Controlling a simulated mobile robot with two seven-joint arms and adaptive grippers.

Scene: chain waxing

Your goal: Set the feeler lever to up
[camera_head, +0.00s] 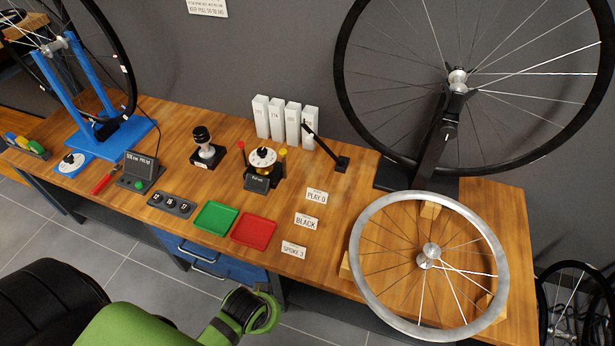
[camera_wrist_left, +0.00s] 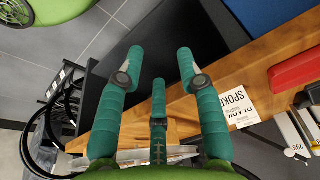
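The likely feeler lever is a slim black lever (camera_head: 322,143) on a small black base at the back of the bench. It leans up and to the left, its tip in front of the white boxes; I cannot read a setting on it. My left gripper (camera_head: 265,312) is low at the front of the bench, well away from the lever. In the left wrist view its green fingers (camera_wrist_left: 158,80) are spread apart with nothing between them. The lever cannot be made out in that view. My right gripper is not in view.
A spoked wheel (camera_head: 365,262) lies at the right end of the bench. A large wheel on a black stand (camera_head: 430,155) rises behind it. Green (camera_head: 215,216) and red (camera_head: 270,231) trays, cards (camera_head: 306,221), a dial device (camera_head: 262,158) and white boxes (camera_head: 277,118) occupy the middle.

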